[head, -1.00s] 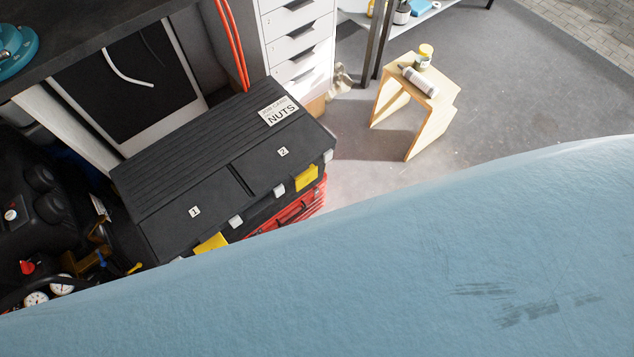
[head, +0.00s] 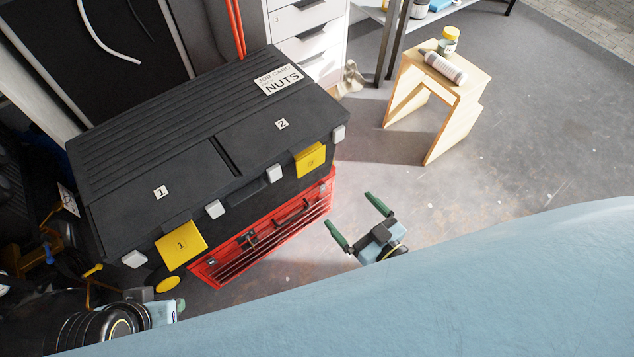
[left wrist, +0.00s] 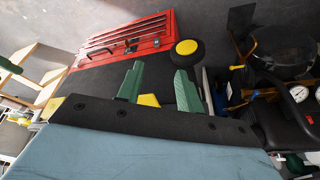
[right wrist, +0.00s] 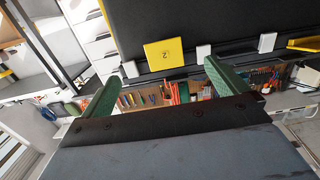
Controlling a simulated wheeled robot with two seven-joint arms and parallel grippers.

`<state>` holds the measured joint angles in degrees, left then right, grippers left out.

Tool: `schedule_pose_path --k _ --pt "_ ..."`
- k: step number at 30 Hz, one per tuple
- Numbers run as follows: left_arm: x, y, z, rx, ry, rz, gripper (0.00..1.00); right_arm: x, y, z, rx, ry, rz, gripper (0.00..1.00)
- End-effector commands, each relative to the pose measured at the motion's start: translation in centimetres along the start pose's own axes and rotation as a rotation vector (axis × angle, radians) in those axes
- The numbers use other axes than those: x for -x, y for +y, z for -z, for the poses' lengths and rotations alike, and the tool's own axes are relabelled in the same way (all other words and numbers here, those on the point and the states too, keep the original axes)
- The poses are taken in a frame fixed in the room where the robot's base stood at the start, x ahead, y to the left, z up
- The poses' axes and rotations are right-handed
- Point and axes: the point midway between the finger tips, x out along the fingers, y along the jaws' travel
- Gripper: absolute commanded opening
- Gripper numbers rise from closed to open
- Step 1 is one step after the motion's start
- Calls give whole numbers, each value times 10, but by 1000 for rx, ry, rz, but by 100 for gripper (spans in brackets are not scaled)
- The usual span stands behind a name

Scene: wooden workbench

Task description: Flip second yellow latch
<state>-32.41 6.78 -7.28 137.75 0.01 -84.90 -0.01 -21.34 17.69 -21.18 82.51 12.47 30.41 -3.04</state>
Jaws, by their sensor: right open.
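The black toolbox (head: 215,140) stands on a red toolbox (head: 262,240). The second yellow latch (head: 311,159), marked 2, lies flat against its front near the right end; it also shows face-on in the right wrist view (right wrist: 164,54). The first yellow latch (head: 181,246), marked 1, juts outward near the left end and looks almost edge-on in the right wrist view (right wrist: 305,45). My right gripper (head: 358,216) is open and empty, in front of and below latch 2, apart from it. My left gripper (left wrist: 158,78) is open near the lower left front; its fingers are unclear in the head view.
Grey clasps (head: 274,174) sit along the lid edge. A wooden stool (head: 470,80) with a bottle and jar stands at the back right. Cabling and gauges (left wrist: 300,92) lie left of the toolbox.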

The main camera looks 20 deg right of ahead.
Motion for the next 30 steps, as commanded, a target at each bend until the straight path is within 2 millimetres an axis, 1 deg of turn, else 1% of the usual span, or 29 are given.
schedule_pose_path --k 4,8,11,19,23,30 --pt "10 0 0 0 17 1 36 -4 -2 6 -4 53 7 98" --pt "12 1 9 -2 62 -2 36 -12 -2 10 -5 62 7 98" --pt "10 4 23 -6 134 -7 36 -23 -2 10 -5 62 7 98" --pt "15 13 72 -16 400 -28 36 -61 -2 11 -4 60 7 98" --pt "22 18 95 -20 531 -39 36 -78 -3 12 -4 60 7 98" --pt "42 27 132 -23 770 -60 36 -107 -3 14 -4 59 7 98"
